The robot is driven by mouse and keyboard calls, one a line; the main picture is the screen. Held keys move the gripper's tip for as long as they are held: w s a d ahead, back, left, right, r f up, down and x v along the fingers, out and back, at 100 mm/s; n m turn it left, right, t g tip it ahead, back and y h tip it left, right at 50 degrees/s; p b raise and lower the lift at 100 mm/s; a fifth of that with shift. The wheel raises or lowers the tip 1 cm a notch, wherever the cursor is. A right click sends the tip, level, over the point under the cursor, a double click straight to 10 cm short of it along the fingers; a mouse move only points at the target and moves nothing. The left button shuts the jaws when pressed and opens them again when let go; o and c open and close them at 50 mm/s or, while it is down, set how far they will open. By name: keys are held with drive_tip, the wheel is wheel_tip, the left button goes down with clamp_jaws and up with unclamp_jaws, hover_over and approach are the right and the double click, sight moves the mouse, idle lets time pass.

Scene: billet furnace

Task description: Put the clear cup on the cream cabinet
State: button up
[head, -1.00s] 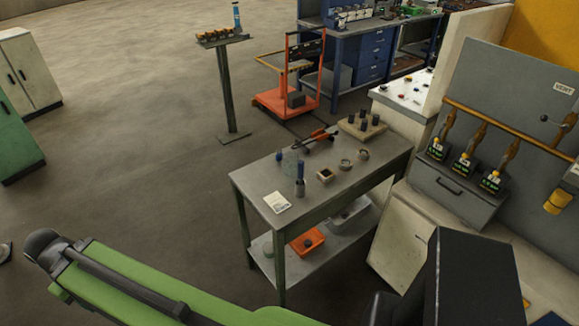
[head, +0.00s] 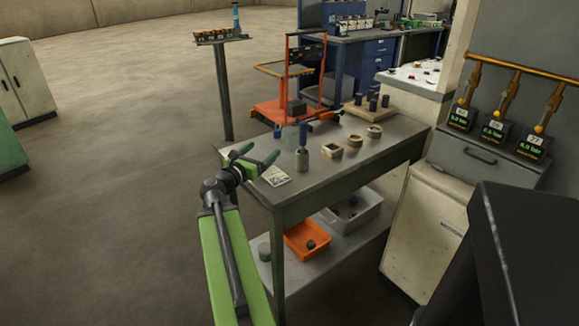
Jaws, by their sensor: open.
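A cream cabinet (head: 30,88) with two doors and dark handles stands on the floor at the far left. A cream-fronted unit (head: 430,228) also stands right of the table.
A paper card (head: 276,176) lies near the gripper. Several round parts, such as a ring (head: 374,132), stand on the table. Orange (head: 306,240) and grey (head: 352,212) bins sit on its lower shelf. An orange trolley (head: 296,108) stands behind.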

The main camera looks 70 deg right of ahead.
sight(286, 140)
drive_tip(key=shift+s+d+f+g, duration=0.15)
drive_tip(key=shift+s+d+f, duration=0.15)
drive_tip(key=shift+s, duration=0.35)
drive_tip(key=shift+s+d+f+g, duration=0.15)
drive_tip(key=shift+s+d+f, duration=0.15)
drive_tip(key=shift+s, duration=0.3)
drive_tip(key=d, duration=0.4)
drive_tip(key=s+d, duration=0.1)
drive_tip(key=d, duration=0.3)
drive_tip(key=s+d, duration=0.1)
drive_tip(key=d, duration=0.3)
drive_tip(key=shift+s, duration=0.1)
drive_tip(key=d, duration=0.5)
drive_tip(key=shift+s, duration=0.3)
drive_tip(key=c, duration=1.6)
wheel_tip(286, 140, up, 10)
drive_tip(key=p, duration=1)
drive_tip(key=shift+r, duration=0.15)
drive_tip(key=shift+c, duration=0.2)
